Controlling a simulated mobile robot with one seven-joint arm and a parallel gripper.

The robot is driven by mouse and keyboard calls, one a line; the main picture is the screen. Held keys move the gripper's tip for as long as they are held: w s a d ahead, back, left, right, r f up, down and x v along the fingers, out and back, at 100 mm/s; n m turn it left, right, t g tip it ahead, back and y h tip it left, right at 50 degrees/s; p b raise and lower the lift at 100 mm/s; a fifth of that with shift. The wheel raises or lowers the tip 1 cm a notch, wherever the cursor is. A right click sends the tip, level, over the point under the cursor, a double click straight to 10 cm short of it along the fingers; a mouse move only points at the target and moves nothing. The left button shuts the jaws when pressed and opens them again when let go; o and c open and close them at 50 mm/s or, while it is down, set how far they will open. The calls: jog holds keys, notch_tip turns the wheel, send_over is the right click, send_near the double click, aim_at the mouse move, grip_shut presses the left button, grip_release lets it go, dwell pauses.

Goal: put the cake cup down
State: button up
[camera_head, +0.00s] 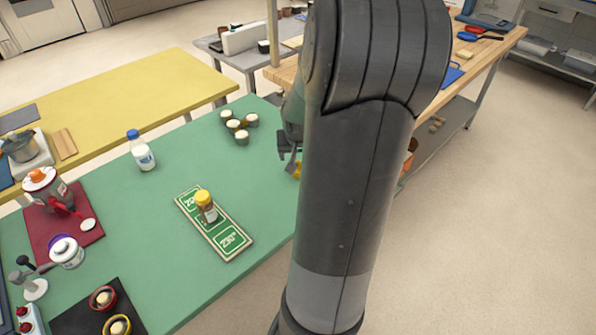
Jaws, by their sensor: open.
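Several small dark cake cups with pale tops stand close together on the green table (178,240). One cake cup (242,137) stands at the front of the group, and another (252,120) is at its right. My gripper (289,166) is to the right of the group, low over the table's right part, and points downward. It is open, and I see no cup between its fingers, though my arm hides part of that area. A small yellow thing (298,169) shows beside the fingertips, mostly hidden behind my arm.
A green board (233,240) bears a yellow-capped jar (205,206). A blue-capped bottle (141,150) stands behind it. A red mat (92,237) with kitchenware lies at left. The table between board and cups is clear. A wooden counter (480,57) stands beyond.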

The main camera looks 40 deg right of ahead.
jog(key=shift+x, duration=5.05)
jog(key=shift+c, duration=0.2)
jog(key=c, duration=1)
jog(key=shift+c, duration=0.2)
jog(key=shift+r, duration=0.1)
jog(key=shift+d+r, duration=0.1)
jog(key=shift+r, duration=0.35)
jog(key=r, duration=0.2)
jog(key=s+r, duration=0.1)
jog(key=shift+d+r, duration=0.25)
jog(key=shift+r, duration=0.1)
jog(key=s+d+r, duration=0.3)
jog(key=s+r, duration=0.3)
jog(key=s, duration=0.3)
jog(key=shift+s+d, duration=0.3)
jog(key=shift+s, duration=0.05)
